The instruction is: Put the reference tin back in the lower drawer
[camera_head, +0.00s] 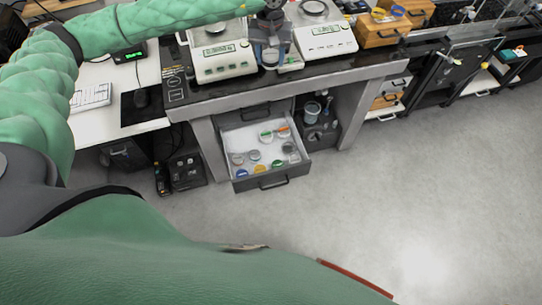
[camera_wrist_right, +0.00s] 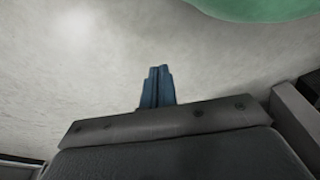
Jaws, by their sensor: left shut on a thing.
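My left gripper (camera_head: 270,50) is above the front of the dark bench, between two balances, pointing down. It is shut on a small pale tin, apparently the reference tin (camera_head: 269,65), which is mostly hidden by the fingers. The lower drawer (camera_head: 272,183) is pulled out under the bench, below and in front of the gripper. Several small round tins with white, blue, yellow, green and orange lids lie on its pale floor. My right gripper (camera_wrist_right: 156,86) shows its blue fingers together and empty, over bare floor in the right wrist view.
A left balance (camera_head: 222,60) and a right balance (camera_head: 326,40) flank the gripper. A wooden box (camera_head: 380,32) stands farther right. A dark open compartment with a jar (camera_head: 312,112) is beside the drawer. The floor in front and right is clear.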

